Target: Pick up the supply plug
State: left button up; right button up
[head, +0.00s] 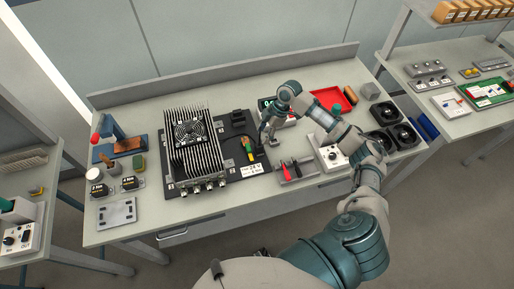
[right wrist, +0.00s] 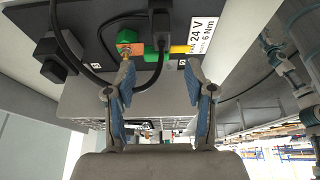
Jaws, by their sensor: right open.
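Green connector parts (right wrist: 151,56) sit on the dark plate of the duct unit, beside a black plug-like body (right wrist: 159,20) with a cable. I cannot tell for sure which piece is the supply plug. In the head view the green and yellow connector (head: 247,147) lies right of the finned box. My right gripper (right wrist: 161,82) is open, with its two blue-padded fingers apart and the green parts beyond and between the tips. Nothing is held. In the head view the right gripper (head: 263,135) is just right of the connector. My left gripper is not in view.
The finned metal box (head: 194,145) stands left of the connector. A black socket block (right wrist: 54,67) and cables lie nearby. A white 24 V label (right wrist: 203,35) is beside the connector.

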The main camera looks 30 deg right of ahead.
aim_at(259, 144)
jog(key=f, duration=0.2)
jog(key=shift+w+d+f, duration=0.25)
jog(key=shift+w+f, duration=0.05)
jog(key=shift+f, duration=0.05)
jog(key=shift+s+a+f, duration=0.1)
jog(key=shift+s+f, duration=0.15)
jog(key=shift+f, duration=0.55)
jog(key=a+f, duration=0.3)
jog(key=shift+w+f+p, duration=0.1)
jog(key=shift+f+p, duration=0.1)
jog(key=shift+p, duration=0.15)
jog(key=shift+d, duration=0.25)
jog(key=c, duration=0.6)
jog(key=shift+d, duration=0.2)
jog(key=c, duration=0.4)
jog(key=shift+d, duration=0.15)
grip_shut()
jog(key=shift+a+r, duration=0.15)
jog(key=shift+a, duration=0.05)
jog(key=shift+w+r, duration=0.1)
jog(key=shift+r, duration=0.15)
notch_tip(259, 144, up, 3)
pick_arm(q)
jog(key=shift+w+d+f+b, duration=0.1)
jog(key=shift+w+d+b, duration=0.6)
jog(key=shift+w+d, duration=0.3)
pick_arm(e)
jog(key=s+d+r, duration=0.1)
jog(key=s, duration=1.5)
jog(key=shift+d, duration=0.2)
